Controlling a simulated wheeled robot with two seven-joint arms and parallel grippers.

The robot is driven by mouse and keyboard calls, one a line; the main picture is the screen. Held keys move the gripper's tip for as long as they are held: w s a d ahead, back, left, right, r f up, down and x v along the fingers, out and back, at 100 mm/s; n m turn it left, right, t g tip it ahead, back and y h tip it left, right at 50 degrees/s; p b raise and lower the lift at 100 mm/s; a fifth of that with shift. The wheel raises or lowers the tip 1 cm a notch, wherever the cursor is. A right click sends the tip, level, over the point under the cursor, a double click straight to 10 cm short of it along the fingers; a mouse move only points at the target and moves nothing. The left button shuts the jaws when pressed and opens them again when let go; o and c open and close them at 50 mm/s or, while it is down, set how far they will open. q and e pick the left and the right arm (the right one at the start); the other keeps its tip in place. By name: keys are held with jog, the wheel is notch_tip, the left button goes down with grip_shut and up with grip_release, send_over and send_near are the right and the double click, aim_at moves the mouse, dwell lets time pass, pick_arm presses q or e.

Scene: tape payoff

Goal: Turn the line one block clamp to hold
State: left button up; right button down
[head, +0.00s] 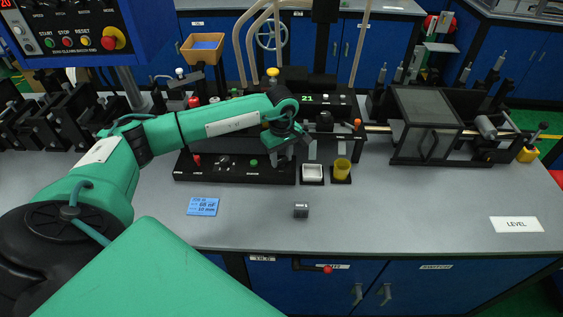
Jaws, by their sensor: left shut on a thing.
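My left arm reaches in from the left across the bench. A black panel (235,172) with a red knob (196,160), a dark knob and a green button (253,163) lies left of and below the gripper. My right gripper is not in view.
A dark-framed machine (425,135) stands at the right. The bench's front right is clear around a LEVEL label (516,224).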

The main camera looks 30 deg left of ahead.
pick_arm(q)
jog(key=n+b, duration=0.3)
jog(key=n, duration=0.1)
jog(key=shift+f+n, duration=0.1)
jog(key=shift+n, duration=0.7)
jog(key=n+b, duration=0.2)
jog(key=n, duration=0.1)
jog(key=shift+n+b, duration=0.35)
jog(key=shift+n, duration=0.85)
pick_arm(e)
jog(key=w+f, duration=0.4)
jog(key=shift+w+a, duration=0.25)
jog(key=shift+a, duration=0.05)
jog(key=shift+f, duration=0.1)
pick_arm(q)
jog(key=shift+r, duration=0.2)
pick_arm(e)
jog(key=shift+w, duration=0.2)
pick_arm(q)
jog(key=o, duration=1)
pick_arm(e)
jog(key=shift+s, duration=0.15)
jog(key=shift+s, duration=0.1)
